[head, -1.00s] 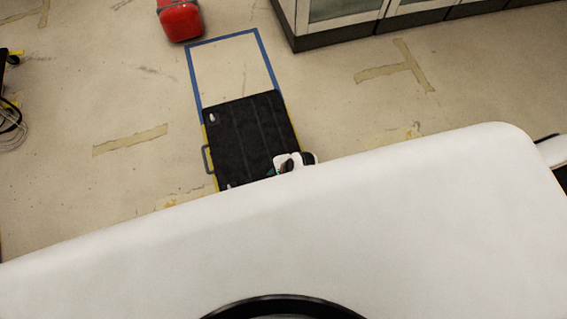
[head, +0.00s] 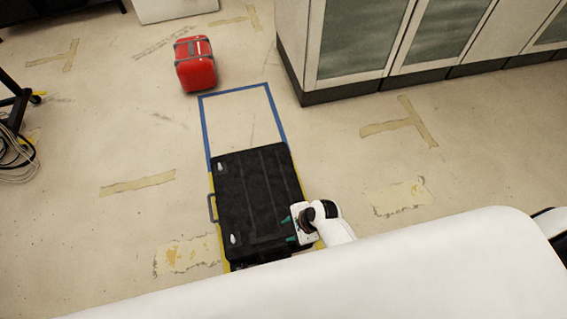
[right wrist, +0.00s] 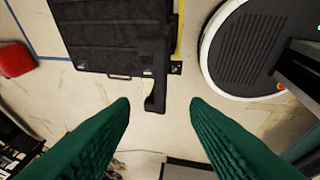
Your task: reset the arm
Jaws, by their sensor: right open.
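My right gripper (head: 286,229) shows in the head view at the right edge of a black case. Its two green fingers point left, over or beside the case's right side. In the right wrist view the fingers of the right gripper (right wrist: 160,103) are wide apart with nothing held between them. The black case (head: 250,190) lies flat on the floor, and it also shows in the right wrist view (right wrist: 112,35), ahead of the fingertips. A dark bar or handle (right wrist: 156,90) lies between the fingers' lines of reach, apart from both. My left gripper is not in view.
Blue tape (head: 205,125) outlines an empty patch of floor beyond the case. A red case (head: 195,65) stands past it. Cabinets (head: 365,45) line the back right. A wheeled stand with cables (head: 15,125) is at the left edge. Open floor lies left and right of the black case.

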